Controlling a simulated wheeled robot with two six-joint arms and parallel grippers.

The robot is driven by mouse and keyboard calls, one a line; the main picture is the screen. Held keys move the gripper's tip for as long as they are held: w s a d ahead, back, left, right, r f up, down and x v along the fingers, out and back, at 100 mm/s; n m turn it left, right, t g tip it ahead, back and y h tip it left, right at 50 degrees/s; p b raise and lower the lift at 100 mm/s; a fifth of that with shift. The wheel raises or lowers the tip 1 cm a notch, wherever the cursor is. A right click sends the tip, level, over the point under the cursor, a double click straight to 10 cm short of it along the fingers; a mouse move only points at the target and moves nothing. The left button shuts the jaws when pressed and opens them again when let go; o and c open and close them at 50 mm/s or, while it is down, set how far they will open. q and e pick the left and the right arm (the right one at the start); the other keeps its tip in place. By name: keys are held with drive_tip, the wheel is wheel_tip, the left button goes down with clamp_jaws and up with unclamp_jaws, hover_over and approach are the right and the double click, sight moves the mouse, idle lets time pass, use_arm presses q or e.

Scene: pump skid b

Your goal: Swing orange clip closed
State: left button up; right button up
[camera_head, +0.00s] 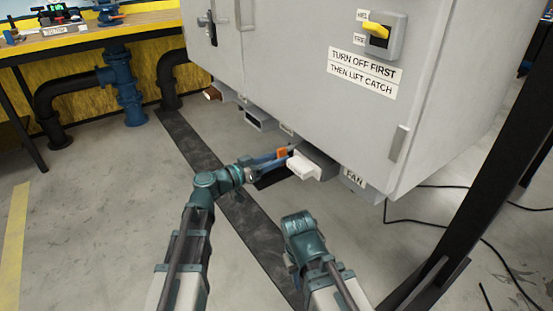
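The orange clip (282,152) is small and sits under the lower edge of the grey cabinet (285,60), beside a white block-shaped plug (303,167) at a grey socket housing (320,160). My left gripper (276,158) reaches in from the left, with its blue-grey fingers at the clip. I cannot tell whether the fingers touch the clip or how wide they stand. The clip is partly hidden, and its angle is unclear. My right gripper (300,228) is lower, in front of the cabinet and away from the clip; its fingers cannot be made out.
More sockets (262,118) line the cabinet's underside to the left. A "FAN" label (354,178) is right of the plug. A yellow switch (376,29) is on the cabinet front. A dark post (490,190) stands at right, with black cables (495,245) behind. The floor at left is open.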

use_arm(q)
clamp_jaws()
drive_tip(key=shift+n, duration=0.3)
drive_tip(key=n, duration=0.8)
drive_tip(key=s+r+n+p, duration=0.1)
drive_tip(key=n, duration=0.2)
drive_tip(key=shift+d+r+n, duration=0.1)
drive_tip(key=shift+d+n, duration=0.25)
drive_tip(key=shift+n, duration=0.05)
drive_tip(key=shift+r+n+p, duration=0.2)
drive_tip(key=shift+n+p, duration=0.1)
drive_tip(key=shift+n, duration=1.3)
drive_tip(key=shift+o, duration=0.7)
unclamp_jaws()
